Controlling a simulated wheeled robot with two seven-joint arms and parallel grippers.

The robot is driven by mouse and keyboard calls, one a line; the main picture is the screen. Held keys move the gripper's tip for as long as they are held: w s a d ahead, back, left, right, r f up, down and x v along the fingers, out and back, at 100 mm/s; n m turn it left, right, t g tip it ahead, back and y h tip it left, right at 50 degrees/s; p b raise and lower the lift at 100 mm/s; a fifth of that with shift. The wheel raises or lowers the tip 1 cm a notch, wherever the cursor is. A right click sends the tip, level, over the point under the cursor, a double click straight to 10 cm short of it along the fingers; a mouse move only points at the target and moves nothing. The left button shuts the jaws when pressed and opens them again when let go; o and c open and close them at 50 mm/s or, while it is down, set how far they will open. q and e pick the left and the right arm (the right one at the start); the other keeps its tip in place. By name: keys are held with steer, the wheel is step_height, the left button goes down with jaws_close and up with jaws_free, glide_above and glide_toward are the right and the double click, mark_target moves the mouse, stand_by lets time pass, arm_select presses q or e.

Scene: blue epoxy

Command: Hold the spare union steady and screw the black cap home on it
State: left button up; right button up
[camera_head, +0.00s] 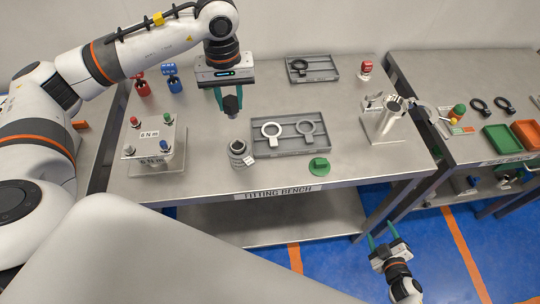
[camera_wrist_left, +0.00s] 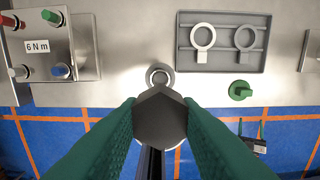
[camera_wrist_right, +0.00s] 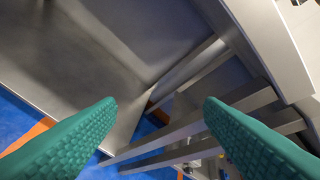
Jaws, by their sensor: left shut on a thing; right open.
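My left gripper (camera_head: 229,97) is shut on the black cap (camera_head: 231,106) and holds it in the air above the bench. In the left wrist view the black cap (camera_wrist_left: 160,118) is a dark six-sided shape between the green fingers. The spare union (camera_head: 238,147) looks like a grey round fitting with a tag beside it, upright on the bench near the front edge. It lies below and slightly right of the cap, apart from it. It also shows in the left wrist view (camera_wrist_left: 158,75), partly hidden by the cap. My right gripper (camera_head: 386,238) is open and empty, low in front of the bench.
A grey tray (camera_head: 290,151) with two ring-shaped tools lies right of the union. A green part (camera_head: 320,167) is near the front edge. A 6 Nm fixture (camera_head: 155,160) stands left. A metal stand (camera_head: 384,127) is at the right. Bench legs and lower shelf show near my right gripper.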

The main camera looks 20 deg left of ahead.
steer(key=w+a+r+n+t+y, duration=0.15)
steer(key=w+a+r+y, duration=0.35)
steer(key=r, duration=0.6)
steer(key=w+a+r+n+t, duration=0.15)
steer(key=w+a+r, duration=0.25)
steer(key=a+r, duration=0.5)
steer(key=w+a+r+n+y, duration=0.2)
steer(key=w+a+r+y, duration=0.15)
steer(key=r, duration=0.95)
steer(key=m+g+h, duration=0.1)
steer(key=m+g, duration=0.3)
steer(key=g, duration=0.8)
glide_toward(234, 144)
steer(key=x, duration=0.8)
steer(key=shift+w+a+f, duration=0.1)
steer(key=shift+a+f, duration=0.15)
steer(key=shift+f, duration=0.05)
